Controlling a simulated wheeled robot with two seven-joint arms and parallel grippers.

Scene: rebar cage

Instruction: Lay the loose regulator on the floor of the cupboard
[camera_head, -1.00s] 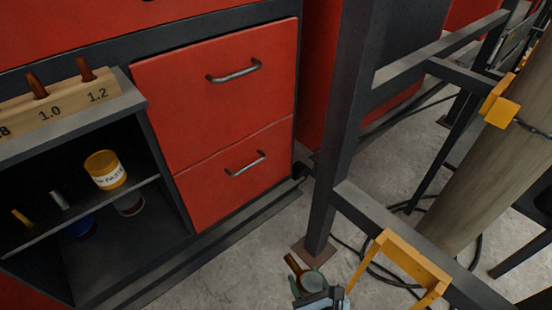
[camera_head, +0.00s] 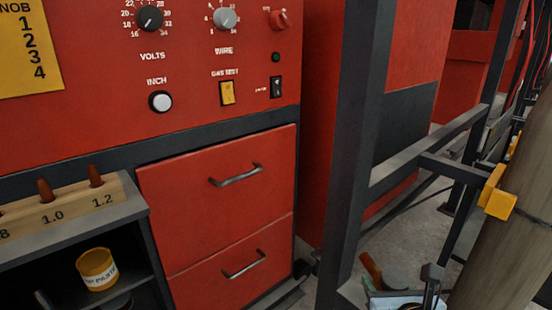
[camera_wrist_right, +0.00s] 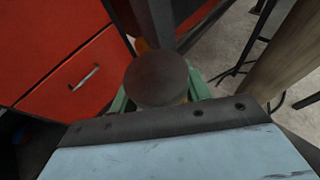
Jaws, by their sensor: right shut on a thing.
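The regulator is held up in front of the dark frame post, right of the cupboard. The cupboard (camera_head: 150,250) is the open dark compartment at lower left. Its floor is out of the picture. My left gripper is not in view.
A yellow paste tub (camera_head: 97,270) stands on the cupboard's shelf. A wooden rack (camera_head: 70,207) with brown-handled pegs is above. Red drawers (camera_head: 225,190) are shut beside the cupboard. A dark steel post (camera_head: 352,140) and a thick wooden-looking column (camera_head: 505,245) stand at right.

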